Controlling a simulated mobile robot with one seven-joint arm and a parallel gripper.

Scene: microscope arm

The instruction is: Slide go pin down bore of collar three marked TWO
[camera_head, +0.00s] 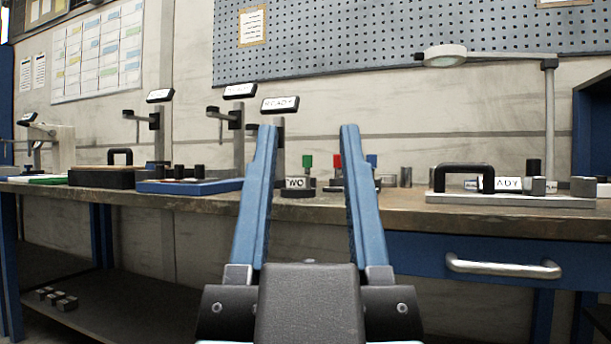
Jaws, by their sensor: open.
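My gripper (308,130) is open and empty. Its two blue fingers stand apart in front of the bench, pointing away from me. Between them, in the background, a white label reading TWO (295,184) sits on a dark round piece (297,194), partly hidden by the left finger. Behind it stand a green-topped pin (307,161) and a red-topped pin (337,161). A blue-topped pin (372,160) shows just right of the right finger. No pin is marked legibly as the go pin, and the collar's bore cannot be made out.
The bench top (410,212) runs across the view. Left stand a blue tray (190,187) with dark cylinders and several posts with signs, one reading READY (280,104). Right is a white board (500,201) with a black handle (463,168) and a lamp arm (550,110) behind.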

